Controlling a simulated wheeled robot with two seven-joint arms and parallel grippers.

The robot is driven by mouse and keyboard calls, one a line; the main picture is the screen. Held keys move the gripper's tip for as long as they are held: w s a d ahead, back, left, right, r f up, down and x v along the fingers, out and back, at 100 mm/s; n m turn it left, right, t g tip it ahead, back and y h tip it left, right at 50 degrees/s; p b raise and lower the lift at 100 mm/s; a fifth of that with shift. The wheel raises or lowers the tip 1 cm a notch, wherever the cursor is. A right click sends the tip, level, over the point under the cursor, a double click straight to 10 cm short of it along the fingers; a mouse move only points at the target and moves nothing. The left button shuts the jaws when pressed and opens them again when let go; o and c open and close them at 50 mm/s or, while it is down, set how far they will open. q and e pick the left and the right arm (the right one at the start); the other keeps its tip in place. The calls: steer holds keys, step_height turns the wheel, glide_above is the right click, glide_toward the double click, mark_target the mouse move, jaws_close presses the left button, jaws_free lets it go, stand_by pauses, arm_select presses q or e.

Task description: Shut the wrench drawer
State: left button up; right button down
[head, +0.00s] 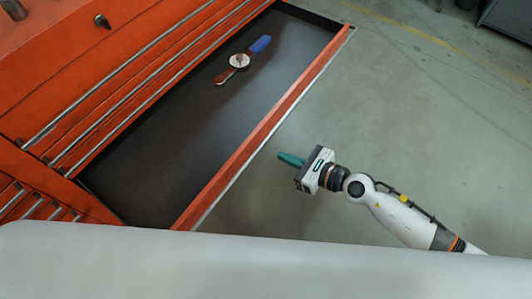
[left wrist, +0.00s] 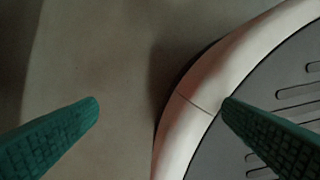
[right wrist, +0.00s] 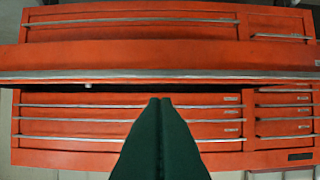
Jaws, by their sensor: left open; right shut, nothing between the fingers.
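The wrench drawer (head: 190,130) of the orange tool chest is pulled out, its dark floor bare around one tool. A wrench-like tool (head: 238,62) with a blue end and a round pale part lies inside it. My right gripper (head: 281,156) is shut and empty, outside the drawer front and apart from it, pointing towards it. In the right wrist view the drawer front (right wrist: 170,60) spans the picture above the closed fingertips (right wrist: 159,100). My left gripper (left wrist: 160,105) is open and empty in the left wrist view; it is not in the head view.
Other shut drawers with metal handles (right wrist: 130,111) lie below the open one. The grey floor (head: 420,110) to the right of the drawer is clear. A dark object (head: 508,18) stands at the far top right.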

mark_target(258, 149)
arm_select(q)
steer(key=shift+w+d+r+b, duration=0.15)
steer(key=shift+w+r, duration=0.2)
steer(key=shift+w, duration=0.2)
steer(key=shift+w+d+r+b, duration=0.1)
steer(key=shift+w+r+b, duration=0.05)
steer(key=shift+w+r, duration=0.3)
arm_select(e)
steer(key=shift+x, duration=4.9)
arm_select(q)
steer(key=shift+f, duration=0.1)
arm_select(e)
steer(key=shift+a+r, duration=0.1)
steer(key=shift+r, duration=0.1)
